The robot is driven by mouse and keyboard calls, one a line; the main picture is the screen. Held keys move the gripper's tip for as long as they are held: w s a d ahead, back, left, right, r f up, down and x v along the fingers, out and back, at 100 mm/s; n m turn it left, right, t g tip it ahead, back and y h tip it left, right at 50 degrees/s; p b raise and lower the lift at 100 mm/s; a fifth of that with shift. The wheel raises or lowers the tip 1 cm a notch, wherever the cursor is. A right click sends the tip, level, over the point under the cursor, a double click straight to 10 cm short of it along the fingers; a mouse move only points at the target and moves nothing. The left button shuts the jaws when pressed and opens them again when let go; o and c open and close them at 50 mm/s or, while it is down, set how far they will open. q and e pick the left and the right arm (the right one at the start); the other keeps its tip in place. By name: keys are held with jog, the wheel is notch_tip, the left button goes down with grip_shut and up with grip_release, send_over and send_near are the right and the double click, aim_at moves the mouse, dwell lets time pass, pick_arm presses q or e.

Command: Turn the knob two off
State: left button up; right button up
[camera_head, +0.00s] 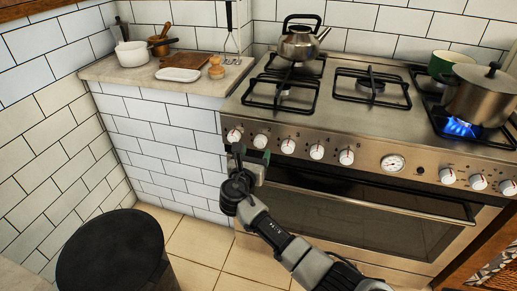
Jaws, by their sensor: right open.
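The stove (320,127) has a row of white knobs along its steel front panel. The leftmost knob (234,135) and the second knob from the left (260,141) are just above my right gripper (252,154). Its fingers are apart and nothing shows between them. I cannot tell whether it touches the panel. More knobs follow to the right, such as the third (288,146). The number marks are too small to read, so I cannot tell which is knob two. A blue flame (460,127) burns under the steel pot (482,95). My left gripper is not in view.
A kettle (299,42) stands on the back left burner, and a green pot (449,62) is at the back right. The oven handle (370,202) crosses below the knobs. A dark round-topped bin (110,250) stands at the lower left. The tiled floor (205,255) beside it is clear.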

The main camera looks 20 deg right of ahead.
aim_at(259, 145)
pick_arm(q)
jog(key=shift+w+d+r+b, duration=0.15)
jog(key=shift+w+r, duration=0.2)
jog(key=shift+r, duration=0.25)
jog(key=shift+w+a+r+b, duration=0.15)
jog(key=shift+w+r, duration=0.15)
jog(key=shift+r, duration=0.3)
pick_arm(e)
jog(key=shift+x, duration=2.05)
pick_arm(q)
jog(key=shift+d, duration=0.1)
pick_arm(e)
jog(key=c, duration=0.9)
jog(key=shift+f, duration=0.1)
